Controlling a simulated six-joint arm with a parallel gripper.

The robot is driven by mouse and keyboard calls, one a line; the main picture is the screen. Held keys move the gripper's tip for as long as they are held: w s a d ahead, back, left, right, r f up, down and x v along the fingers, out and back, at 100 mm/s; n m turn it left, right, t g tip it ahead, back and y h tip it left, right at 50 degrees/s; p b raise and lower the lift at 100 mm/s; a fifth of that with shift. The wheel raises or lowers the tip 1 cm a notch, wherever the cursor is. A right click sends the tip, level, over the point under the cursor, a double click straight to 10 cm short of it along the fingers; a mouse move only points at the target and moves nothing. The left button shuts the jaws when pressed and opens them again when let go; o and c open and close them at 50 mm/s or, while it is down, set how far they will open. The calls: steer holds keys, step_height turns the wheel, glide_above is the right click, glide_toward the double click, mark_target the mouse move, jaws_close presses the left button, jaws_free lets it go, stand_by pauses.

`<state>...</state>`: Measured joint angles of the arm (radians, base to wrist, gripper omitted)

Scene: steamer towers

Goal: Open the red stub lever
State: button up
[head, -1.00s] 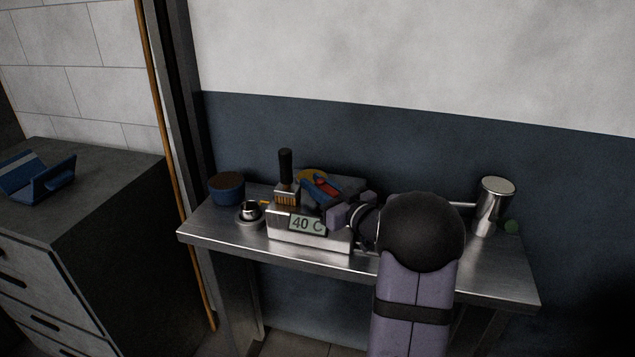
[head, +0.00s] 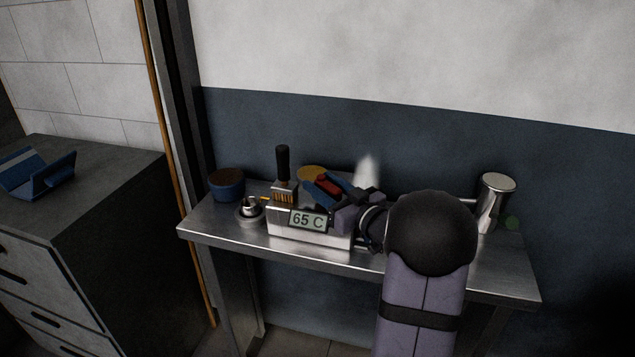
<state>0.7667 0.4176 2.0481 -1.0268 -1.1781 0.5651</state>
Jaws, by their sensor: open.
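The red stub lever (head: 328,184) shows as a small red piece on top of the steel box at the middle of the table. My gripper (head: 323,189) reaches in from the right. Its two blue fingers are apart, one on each side of the red piece. I cannot tell whether they touch it. The box (head: 310,238) has a display (head: 308,220) reading 65 C. A white plume of steam (head: 367,172) rises behind my gripper. The arm hides the right part of the box and the lever's base.
On the steel table (head: 215,233) stand a blue bowl (head: 227,190) and a small metal knob-like part (head: 249,210) at left. A black-handled brush (head: 283,175) stands at the box's left.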

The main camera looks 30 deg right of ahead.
mark_target(339, 196)
steer(key=shift+s+d, duration=0.2)
steer(key=shift+s, duration=1)
steer(key=shift+s+d, duration=0.15)
steer(key=shift+s, duration=1)
steer(key=shift+r, duration=0.1)
steer(key=shift+m+g, duration=0.3)
steer(key=r+p, duration=0.3)
steer(key=p, duration=0.1)
steer(key=r+p, duration=0.4)
steer(key=p, duration=0.1)
steer(key=r+p, duration=0.3)
steer(key=p, duration=0.2)
steer(key=shift+s+d+r, duration=0.35)
steer(key=shift+r, duration=0.05)
steer(key=f+g, duration=0.1)
steer(key=f, duration=0.1)
steer(key=s+f+g+p, duration=0.1)
steer(key=f, duration=0.1)
steer(key=s+f+g, duration=0.1)
steer(key=f, duration=0.1)
steer(key=shift+s+a+f+n+p, duration=0.1)
steer(key=shift+a+f+n+p, duration=0.25)
steer(key=shift+f+n+p, duration=0.05)
steer(key=shift+s+d+f+g+h, duration=0.15)
steer(key=shift+d+f+g+h, duration=0.05)
steer(key=shift+f+g+h, duration=0.25)
steer(key=shift+p+x, duration=0.55)
steer(key=shift+x, duration=3.15)
